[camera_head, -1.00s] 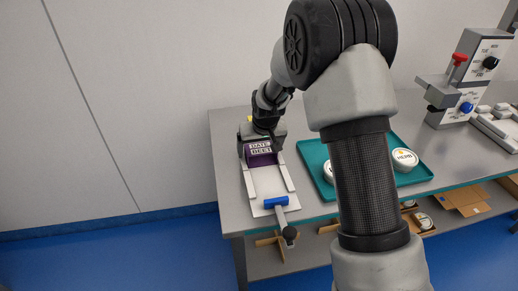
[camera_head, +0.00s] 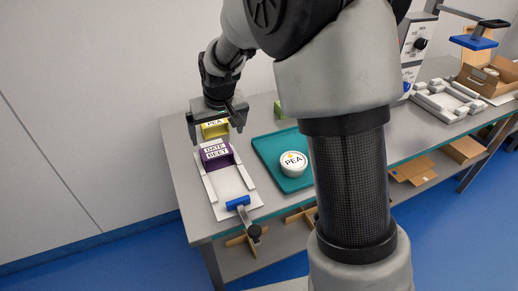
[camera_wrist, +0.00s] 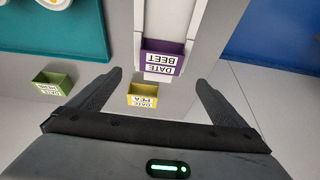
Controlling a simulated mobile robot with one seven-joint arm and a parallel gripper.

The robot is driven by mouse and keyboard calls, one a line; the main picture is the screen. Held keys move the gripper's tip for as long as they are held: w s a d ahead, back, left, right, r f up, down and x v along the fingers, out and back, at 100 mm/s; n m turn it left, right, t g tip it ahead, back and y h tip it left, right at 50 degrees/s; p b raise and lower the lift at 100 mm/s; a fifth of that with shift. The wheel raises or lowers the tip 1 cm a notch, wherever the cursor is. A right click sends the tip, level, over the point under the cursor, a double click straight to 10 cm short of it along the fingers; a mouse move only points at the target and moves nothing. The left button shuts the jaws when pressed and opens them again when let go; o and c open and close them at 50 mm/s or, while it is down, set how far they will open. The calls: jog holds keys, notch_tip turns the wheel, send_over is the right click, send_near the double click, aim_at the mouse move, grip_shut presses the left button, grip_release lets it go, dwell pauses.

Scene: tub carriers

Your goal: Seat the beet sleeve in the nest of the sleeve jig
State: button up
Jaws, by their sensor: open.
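The purple beet sleeve (camera_head: 215,155) stands at the far end of the sleeve jig (camera_head: 228,188), between its two white rails. It also shows in the wrist view (camera_wrist: 162,60), label facing up in the head view. I cannot tell whether it sits fully down in the nest.
The yellow pea sleeve (camera_wrist: 143,95) stands behind the jig and a green sleeve (camera_wrist: 53,82) stands off to its side. A teal tray (camera_head: 268,155) with a pea tub (camera_head: 293,163) lies right of the jig. My arm hides part of the table.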

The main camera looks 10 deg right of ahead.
jog(key=s+d+r+m, duration=0.1)
jog(key=s+d+r, duration=0.6)
jog(key=s+r, duration=0.55)
jog(key=s+d+r+m+t, duration=0.1)
jog(key=s+d, duration=0.3)
jog(key=s, duration=1.3)
jog(key=shift+s+d+h, duration=0.2)
jog(key=shift+h, duration=0.2)
jog(key=shift+r, duration=0.15)
